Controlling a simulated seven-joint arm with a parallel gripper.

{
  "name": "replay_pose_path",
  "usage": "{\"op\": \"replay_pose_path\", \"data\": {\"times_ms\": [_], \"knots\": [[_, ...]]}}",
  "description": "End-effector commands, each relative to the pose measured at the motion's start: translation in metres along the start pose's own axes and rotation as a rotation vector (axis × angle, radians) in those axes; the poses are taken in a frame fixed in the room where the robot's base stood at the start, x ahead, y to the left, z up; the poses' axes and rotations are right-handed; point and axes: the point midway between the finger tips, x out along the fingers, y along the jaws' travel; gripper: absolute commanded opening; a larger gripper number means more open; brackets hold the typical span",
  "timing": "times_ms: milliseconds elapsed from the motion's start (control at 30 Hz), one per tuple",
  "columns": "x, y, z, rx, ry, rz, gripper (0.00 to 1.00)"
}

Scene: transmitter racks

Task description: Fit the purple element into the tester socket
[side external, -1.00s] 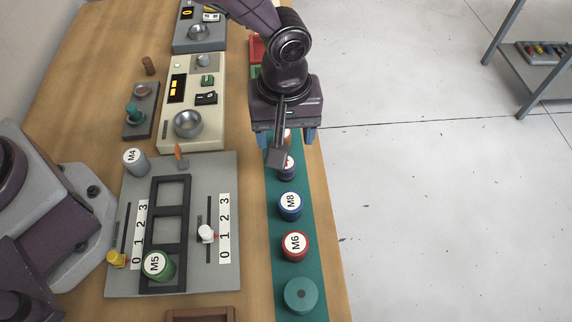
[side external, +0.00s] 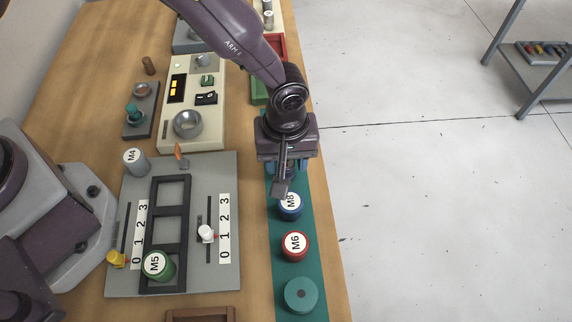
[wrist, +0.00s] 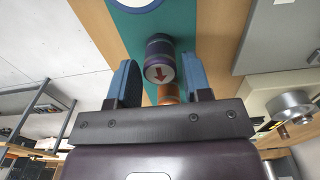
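The purple element (wrist: 160,60) stands on the green strip, with a red arrow on its pale top. In the wrist view it lies ahead of and between the fingers of my gripper (wrist: 160,82), with gaps on both sides. My gripper (side external: 287,168) is open and points down over the strip in the side view, where it mostly hides the purple element. A beige unit (side external: 213,128) with a round metal cup (side external: 188,123), a small display and switches stands left of my gripper; I take the cup as the tester socket. The cup looks empty.
The blue M8 element (side external: 290,206), the red M6 element (side external: 295,246) and a teal cylinder (side external: 301,295) stand nearer on the strip. An orange element (wrist: 168,93) stands beyond the purple one. A grey slider panel (side external: 190,276) holds the green M5 element (side external: 158,266).

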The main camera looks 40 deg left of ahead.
Motion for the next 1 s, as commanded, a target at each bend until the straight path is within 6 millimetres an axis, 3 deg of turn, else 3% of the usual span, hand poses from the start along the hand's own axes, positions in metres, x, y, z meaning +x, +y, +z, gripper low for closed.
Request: {"op": "replay_pose_path", "data": {"times_ms": [33,167,600,767,1000], "knots": [[0.000,0.000,0.000,0.000,0.000,0.000,0.33],[0.000,0.000,0.000,0.000,0.000,0.000,0.06],[-0.011,0.001,0.000,0.001,0.001,0.002,0.06],[-0.038,-0.002,0.001,0.002,0.001,0.003,0.06],[-0.089,-0.046,0.008,0.001,0.001,0.006,0.06]]}}
